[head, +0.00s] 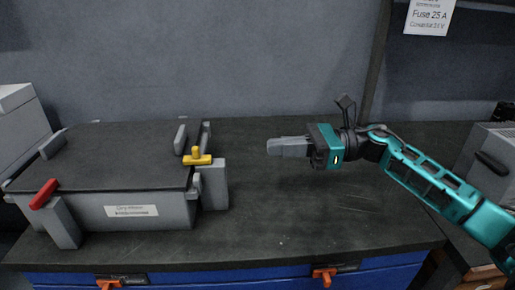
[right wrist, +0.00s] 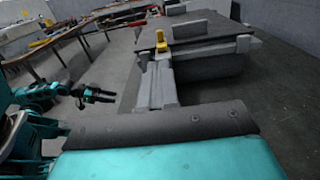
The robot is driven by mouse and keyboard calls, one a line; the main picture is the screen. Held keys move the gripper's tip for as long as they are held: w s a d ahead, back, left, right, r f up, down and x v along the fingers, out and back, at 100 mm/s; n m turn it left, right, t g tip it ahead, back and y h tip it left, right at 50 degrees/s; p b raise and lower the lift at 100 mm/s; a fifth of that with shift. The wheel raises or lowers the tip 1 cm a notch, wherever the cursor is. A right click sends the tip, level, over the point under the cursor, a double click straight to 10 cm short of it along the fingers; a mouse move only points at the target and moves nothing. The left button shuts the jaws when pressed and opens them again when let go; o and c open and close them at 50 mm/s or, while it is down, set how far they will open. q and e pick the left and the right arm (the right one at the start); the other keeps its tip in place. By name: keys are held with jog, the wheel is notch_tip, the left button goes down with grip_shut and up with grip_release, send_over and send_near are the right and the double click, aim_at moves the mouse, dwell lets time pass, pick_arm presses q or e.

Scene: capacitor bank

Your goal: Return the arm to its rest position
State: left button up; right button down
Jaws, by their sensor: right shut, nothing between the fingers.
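My right arm comes in from the right in the head view. Its right gripper (head: 272,147) is above the dark bench top, to the right of the grey box and apart from it. Its grey fingers are together and hold nothing. They also show in the right wrist view (right wrist: 157,88), pointing toward the box. My left gripper (right wrist: 98,96) shows small and dark at the left of the right wrist view, away from the bench. Whether its fingers are apart is too small to tell.
The grey box (head: 92,208) has a black lid, a yellow-handled latch (head: 197,159) and a red-handled latch (head: 44,193). A grey unit (head: 489,158) stands far right. A fuse label (head: 430,16) hangs above. The bench top between box and unit is clear.

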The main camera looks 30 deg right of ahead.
jog(key=shift+s+d, duration=0.3)
jog(key=shift+d, duration=0.25)
jog(key=shift+r, duration=0.1)
